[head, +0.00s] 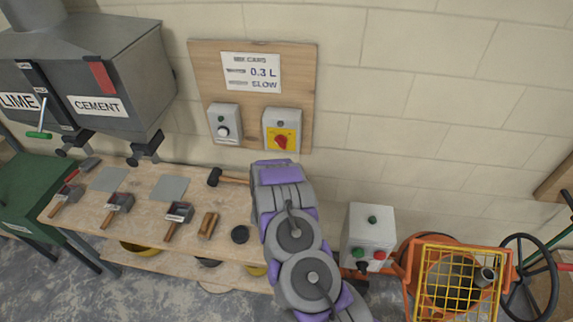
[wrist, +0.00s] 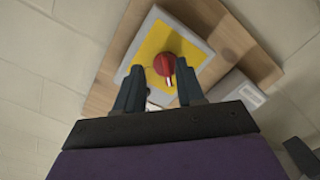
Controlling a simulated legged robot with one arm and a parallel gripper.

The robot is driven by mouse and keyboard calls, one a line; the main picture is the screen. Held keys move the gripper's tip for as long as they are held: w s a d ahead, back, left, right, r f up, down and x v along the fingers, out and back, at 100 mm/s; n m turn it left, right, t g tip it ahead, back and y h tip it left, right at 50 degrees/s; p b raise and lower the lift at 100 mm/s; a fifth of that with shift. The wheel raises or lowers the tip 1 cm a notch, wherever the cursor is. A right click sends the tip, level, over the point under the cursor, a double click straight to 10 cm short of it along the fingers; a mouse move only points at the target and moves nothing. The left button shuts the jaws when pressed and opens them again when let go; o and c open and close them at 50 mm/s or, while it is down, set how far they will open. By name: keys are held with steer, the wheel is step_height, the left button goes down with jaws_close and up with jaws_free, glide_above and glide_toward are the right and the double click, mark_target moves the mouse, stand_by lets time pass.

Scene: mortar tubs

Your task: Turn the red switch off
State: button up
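The red switch (head: 281,142) is a round red knob on a yellow plate on a grey box (head: 282,122), fixed to a wooden wall board (head: 252,165). In the wrist view the red switch (wrist: 167,65) shows just beyond my fingertips, roughly between them, with a small white mark on it. My gripper (wrist: 154,88) is open, one finger on each side of the knob's lower part. I cannot tell whether the fingers touch it. In the head view my purple and grey arm reaches up just below the switch box and hides my fingers.
A second grey box with a dial (head: 223,130) sits left of the switch box. A workbench (head: 150,215) below holds a mallet, scoops and blocks. Grey lime and cement hoppers (head: 120,80) hang at left. A control box (head: 369,235) and orange mixer (head: 430,285) stand at right.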

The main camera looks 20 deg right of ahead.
steer(key=w+a+b+v, duration=0.1)
steer(key=b+v, duration=0.2)
steer(key=v, duration=2.5)
steer(key=shift+a+f, duration=0.15)
steer(key=shift+a, duration=0.4)
